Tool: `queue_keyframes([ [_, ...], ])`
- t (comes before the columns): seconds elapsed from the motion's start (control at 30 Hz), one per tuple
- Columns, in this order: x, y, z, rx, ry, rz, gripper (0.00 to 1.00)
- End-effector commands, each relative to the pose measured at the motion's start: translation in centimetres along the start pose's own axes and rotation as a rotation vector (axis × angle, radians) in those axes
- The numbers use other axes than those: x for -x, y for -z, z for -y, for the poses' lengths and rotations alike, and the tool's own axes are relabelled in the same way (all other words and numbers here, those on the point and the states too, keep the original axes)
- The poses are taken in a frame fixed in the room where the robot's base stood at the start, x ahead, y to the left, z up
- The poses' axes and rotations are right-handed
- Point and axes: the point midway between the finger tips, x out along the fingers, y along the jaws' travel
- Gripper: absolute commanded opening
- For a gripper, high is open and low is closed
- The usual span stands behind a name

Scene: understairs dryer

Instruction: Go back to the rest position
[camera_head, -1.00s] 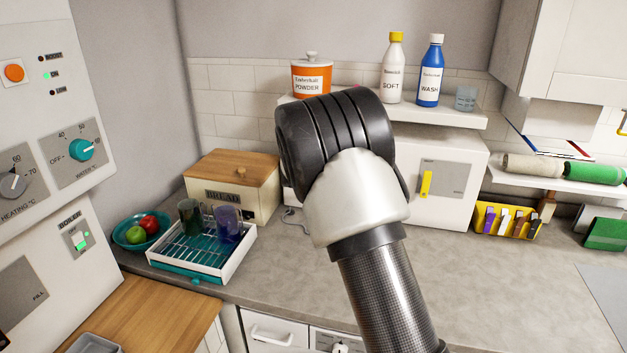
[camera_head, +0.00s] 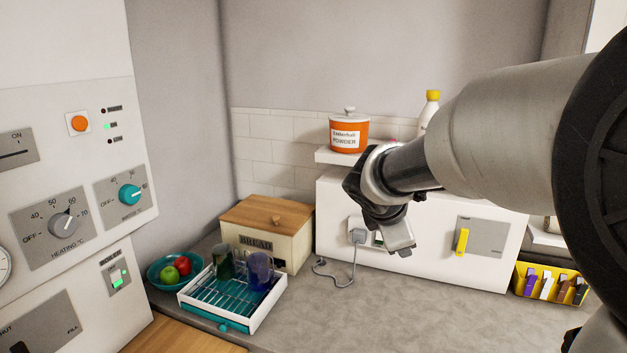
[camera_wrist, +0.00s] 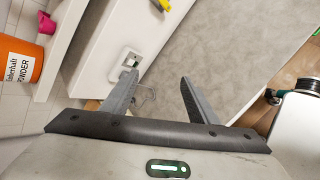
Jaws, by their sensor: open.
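My gripper (camera_head: 400,240) hangs in the middle of the head view, in front of the white box with the yellow handle. In the wrist view its two grey fingers (camera_wrist: 160,90) are spread apart with nothing between them. The wall socket or switch plate (camera_wrist: 130,63) shows beyond the fingers in the wrist view. My arm reaches in from the right of the head view and covers part of the shelf.
The white box (camera_head: 430,215) has a yellow handle (camera_head: 462,242). An orange powder jar (camera_head: 349,133) stands on the shelf. The bread box (camera_head: 268,228), dish rack (camera_head: 235,298) and fruit bowl (camera_head: 175,270) stand left. The worktop (camera_head: 370,310) in front is bare.

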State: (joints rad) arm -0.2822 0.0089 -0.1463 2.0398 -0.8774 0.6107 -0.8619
Motion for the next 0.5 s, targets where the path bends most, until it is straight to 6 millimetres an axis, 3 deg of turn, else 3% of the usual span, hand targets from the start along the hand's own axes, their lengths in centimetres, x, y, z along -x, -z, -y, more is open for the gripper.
queue_keyframes([
  [0.03, 2.6, -1.6, 1.7, -0.177, 0.029, -0.017, 0.54],
  [0.1, 5.4, -2.8, 4.6, -0.431, 0.083, -0.041, 0.54],
  [0.2, 9.4, -3.4, 8.7, -0.779, 0.166, -0.074, 0.54],
  [0.4, 15.8, -1.8, 15.7, -1.356, 0.335, -0.129, 0.54],
  [0.5, 17.6, -0.6, 17.8, -1.537, 0.401, -0.145, 0.54],
])
